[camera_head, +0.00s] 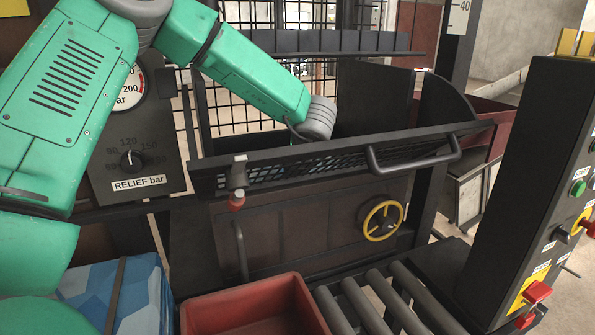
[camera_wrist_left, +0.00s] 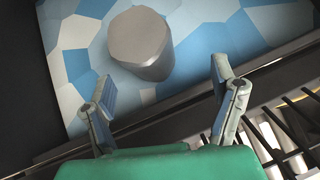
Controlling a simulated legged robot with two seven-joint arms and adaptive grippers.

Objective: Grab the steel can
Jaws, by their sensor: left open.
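The steel can (camera_wrist_left: 142,45) shows in the left wrist view as a plain grey cylinder, its flat round end facing the camera. It rests against a surface patterned in blue, white and grey (camera_wrist_left: 88,32). My left gripper (camera_wrist_left: 161,72) is open and empty, with one finger to each side of the picture. The can lies beyond the fingertips, between their lines and nearer the left finger, apart from both. In the head view my left arm reaches down behind the dark mesh-fronted panel, which hides the gripper and the can. My right gripper is in neither view.
The dark panel (camera_head: 330,160) with its bar handle (camera_head: 415,160) stands in front of my left wrist. A yellow-rimmed handwheel (camera_head: 382,220), red bin (camera_head: 250,310) and rollers (camera_head: 365,305) sit below. A control box (camera_head: 545,190) stands at right, a relief gauge panel (camera_head: 130,150) at left.

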